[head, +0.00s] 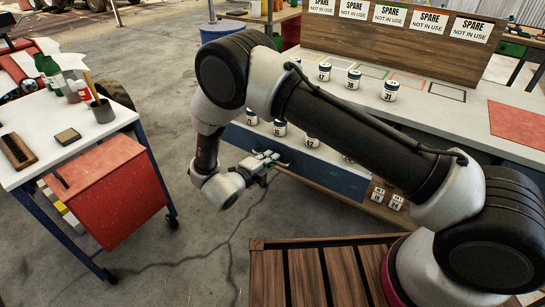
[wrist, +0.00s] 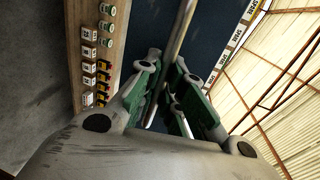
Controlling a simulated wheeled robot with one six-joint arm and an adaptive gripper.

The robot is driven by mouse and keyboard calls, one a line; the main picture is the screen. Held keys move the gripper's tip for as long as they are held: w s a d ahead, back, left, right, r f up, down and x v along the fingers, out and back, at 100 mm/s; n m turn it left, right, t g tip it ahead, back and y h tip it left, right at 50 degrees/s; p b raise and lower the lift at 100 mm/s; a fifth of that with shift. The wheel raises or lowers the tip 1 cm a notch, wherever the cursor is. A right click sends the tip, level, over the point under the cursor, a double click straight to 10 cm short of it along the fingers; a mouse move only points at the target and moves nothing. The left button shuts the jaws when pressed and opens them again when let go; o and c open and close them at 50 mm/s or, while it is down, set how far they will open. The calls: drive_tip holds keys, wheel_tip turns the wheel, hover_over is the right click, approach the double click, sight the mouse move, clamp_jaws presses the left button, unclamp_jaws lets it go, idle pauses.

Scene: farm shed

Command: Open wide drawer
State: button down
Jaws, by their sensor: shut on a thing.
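The wide drawer has a long dark blue front (head: 325,176) on the workbench's near side. In the wrist view the blue front (wrist: 140,35) fills the upper middle. A pale bar handle (wrist: 184,28) runs across it and passes between my fingers. My gripper (head: 265,162) is at the left part of the front, closed around the handle. My gripper's green-padded fingers show in the wrist view (wrist: 172,85) on either side of the bar. My arm hides the right part of the drawer, and how far it stands open is unclear.
Numbered jars (head: 312,141) stand in a row behind the blue front's top edge. Small numbered boxes (head: 396,202) sit on the wooden shelf below. A white-topped cart (head: 110,128) with a red drawer box (head: 115,190) is at left. Clear concrete floor lies between cart and bench.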

drive_tip(key=c, duration=1.5)
unclamp_jaws()
drive_tip(key=v, duration=1.2)
